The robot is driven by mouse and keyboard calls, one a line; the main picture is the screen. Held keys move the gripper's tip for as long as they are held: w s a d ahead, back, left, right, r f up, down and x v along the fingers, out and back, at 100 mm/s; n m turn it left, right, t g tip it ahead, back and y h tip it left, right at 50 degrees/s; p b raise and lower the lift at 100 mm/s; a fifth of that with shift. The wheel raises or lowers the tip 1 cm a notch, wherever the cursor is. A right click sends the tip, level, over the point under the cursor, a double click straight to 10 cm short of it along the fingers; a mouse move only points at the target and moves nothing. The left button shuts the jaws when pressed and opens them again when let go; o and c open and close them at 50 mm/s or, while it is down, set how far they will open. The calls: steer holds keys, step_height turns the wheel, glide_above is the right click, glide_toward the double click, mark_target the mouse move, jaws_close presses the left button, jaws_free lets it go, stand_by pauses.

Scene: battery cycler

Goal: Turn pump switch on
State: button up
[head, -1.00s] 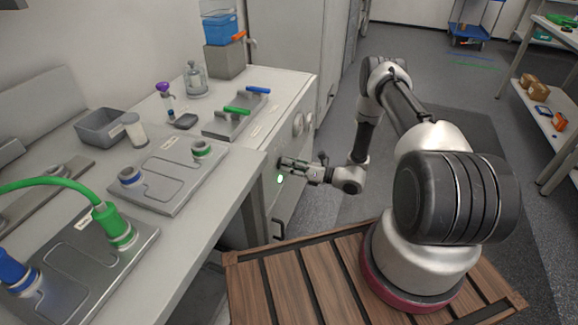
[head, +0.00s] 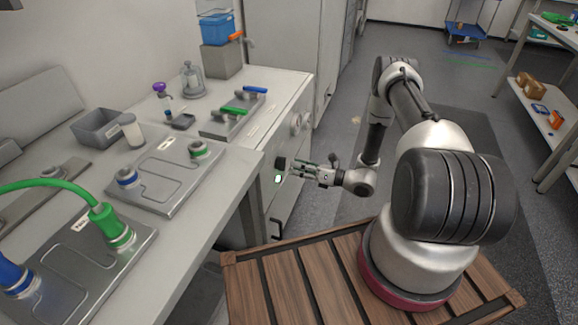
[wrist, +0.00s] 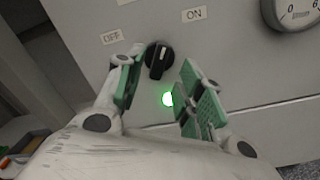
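The pump switch is a black rotary knob (wrist: 158,60) on the pale cabinet front, between an OFF label (wrist: 111,37) and an ON label (wrist: 194,13) in the wrist view. Its white mark points up and slightly right, toward the ON side. A green lamp (wrist: 167,99) glows just below it. The knob also shows in the head view as a dark spot (head: 281,163), with the lamp (head: 278,179) under it. My gripper (head: 291,168) is open in front of the panel. Its green-padded fingers stand either side of the knob in the wrist view, with gaps to it.
A dial gauge (wrist: 292,10) is right of the switch. A drawer or door handle (head: 276,228) sticks out low on the cabinet. The worktop (head: 215,190) above carries plates with fittings.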

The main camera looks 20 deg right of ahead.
steer(key=v, duration=0.7)
steer(key=shift+s+d, duration=0.15)
steer(key=shift+s, duration=0.05)
steer(key=shift+f, duration=0.1)
steer(key=s+a+f+n+g, duration=0.2)
steer(key=s+n+g, duration=0.15)
steer(key=s, duration=0.35)
steer(key=s+r+n+g, duration=0.6)
steer(key=s, duration=0.1)
steer(key=s+d+r+n+g+h, duration=0.25)
steer(key=r+n+h, duration=0.2)
steer(key=r, duration=0.45)
steer(key=s+d+r+n+g+h, duration=0.1)
steer(key=s+d+r+n+h, duration=0.25)
steer(key=r+n, duration=0.35)
steer(key=s+d+r+n+g+h, duration=0.1)
steer(key=s+d+r+n+h, duration=0.3)
steer(key=r, duration=0.6)
steer(key=s+a+r+n+t+h, duration=0.1)
steer(key=r+n+t, duration=0.2)
steer(key=r, duration=0.5)
steer(key=s+a+r+n+t+h, duration=0.1)
steer(key=a+r+n+t, duration=0.1)
steer(key=r, duration=0.6)
steer(key=n+t, duration=0.1)
steer(key=t, duration=0.1)
steer(key=shift+s+r+t+h, duration=0.3)
steer(key=shift+s+r+t, duration=0.05)
steer(key=shift+t, duration=0.05)
